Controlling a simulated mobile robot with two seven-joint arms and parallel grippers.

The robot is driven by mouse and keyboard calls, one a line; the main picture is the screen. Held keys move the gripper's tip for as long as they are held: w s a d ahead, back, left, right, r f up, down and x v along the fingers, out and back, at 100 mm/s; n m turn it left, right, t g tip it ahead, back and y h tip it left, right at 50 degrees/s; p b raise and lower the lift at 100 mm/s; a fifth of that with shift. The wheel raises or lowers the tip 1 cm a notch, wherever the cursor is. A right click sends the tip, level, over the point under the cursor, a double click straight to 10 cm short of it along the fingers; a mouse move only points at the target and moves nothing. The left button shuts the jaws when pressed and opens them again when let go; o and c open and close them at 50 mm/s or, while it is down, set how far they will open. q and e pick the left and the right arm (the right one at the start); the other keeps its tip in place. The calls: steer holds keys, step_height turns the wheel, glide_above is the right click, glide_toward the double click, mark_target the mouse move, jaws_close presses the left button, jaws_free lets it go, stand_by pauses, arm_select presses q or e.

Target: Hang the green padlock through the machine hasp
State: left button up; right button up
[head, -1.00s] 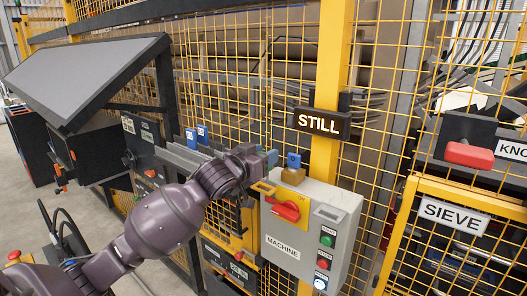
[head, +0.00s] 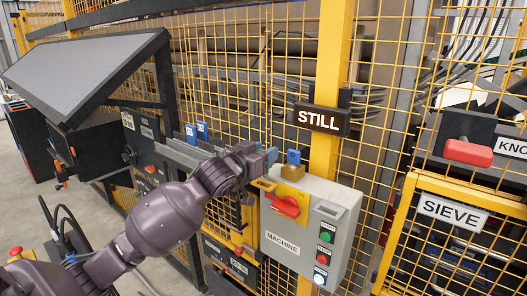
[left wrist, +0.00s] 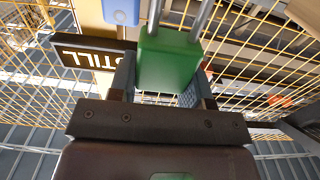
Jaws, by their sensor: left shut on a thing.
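The green padlock (left wrist: 168,58) sits between the fingers of my left gripper (left wrist: 166,88) in the left wrist view. Its two shackle legs run off the top edge, so the shackle's end is out of frame. In the head view my left gripper (head: 266,158) is beside the upper left of the grey machine box (head: 310,235); I cannot clearly make out the padlock there. The box carries a yellow plate (head: 291,193) with a red switch handle (head: 286,206). A yellow hasp piece (head: 263,184) projects at its left, just below the gripper. My right gripper is not in view.
A brass padlock with a blue tag (head: 293,157) stands at the box's top, close right of my gripper. Blue tags (head: 197,130) sit on the grey rail to the left. The STILL sign (head: 319,119) is above on a yellow post. Mesh fencing stands behind.

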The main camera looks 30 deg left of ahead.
arm_select(q)
steer(key=shift+p, duration=0.85)
stand_by(1.1)
steer(key=shift+f+b, duration=1.15)
steer(key=shift+f, duration=1.4)
stand_by(0.3)
steer(key=o, duration=1)
steer(key=shift+o, duration=0.2)
steer(key=s+b, duration=0.1)
steer(key=s, duration=0.9)
steer(key=shift+s+a, duration=0.4)
steer(key=shift+a, duration=0.05)
